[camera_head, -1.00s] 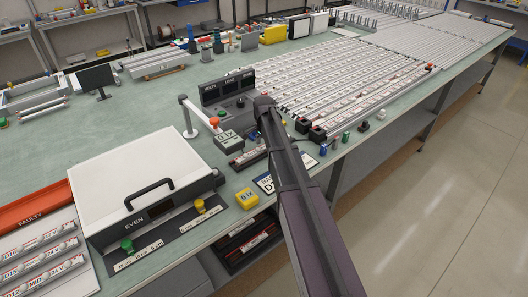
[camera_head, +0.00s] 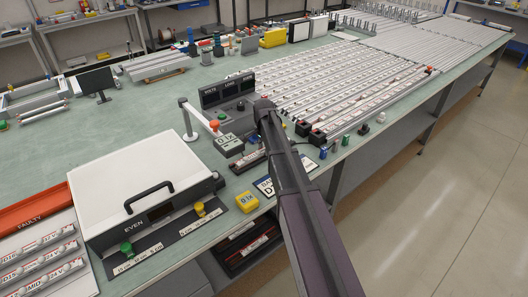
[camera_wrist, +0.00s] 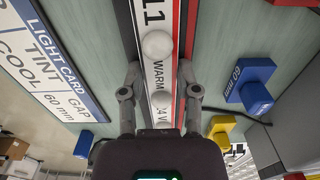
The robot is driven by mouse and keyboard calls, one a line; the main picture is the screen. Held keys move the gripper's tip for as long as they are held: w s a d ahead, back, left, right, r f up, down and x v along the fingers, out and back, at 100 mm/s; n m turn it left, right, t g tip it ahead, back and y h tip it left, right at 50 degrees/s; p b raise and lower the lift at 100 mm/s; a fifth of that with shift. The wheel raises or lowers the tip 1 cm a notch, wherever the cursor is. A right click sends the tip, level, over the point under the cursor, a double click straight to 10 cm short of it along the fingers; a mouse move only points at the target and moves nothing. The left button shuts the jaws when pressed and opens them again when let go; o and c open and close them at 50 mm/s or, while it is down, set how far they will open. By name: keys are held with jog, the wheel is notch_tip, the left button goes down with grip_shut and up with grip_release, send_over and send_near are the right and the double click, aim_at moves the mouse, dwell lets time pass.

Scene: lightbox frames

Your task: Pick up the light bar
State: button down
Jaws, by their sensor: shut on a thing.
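The bar's lower end is hidden behind the gripper body. A dark and red edge runs along the bar's right side. I cannot tell whether the bar is lifted off what is under it. In the head view my arm hides the gripper and the held bar.
A light card (camera_wrist: 52,62) lies left of the bar, with blue (camera_wrist: 256,86) and yellow (camera_wrist: 222,128) blocks to the right. In the head view, a white-lidded box (camera_head: 145,190), a console (camera_head: 228,102) and rows of bars (camera_head: 345,80) stand on the green bench (camera_head: 130,130).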

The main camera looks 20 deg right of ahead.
jog(key=shift+r, duration=0.2)
notch_tip(320, 180, up, 10)
jog(key=p, duration=1)
jog(key=shift+f, duration=0.2)
dwell(1.1)
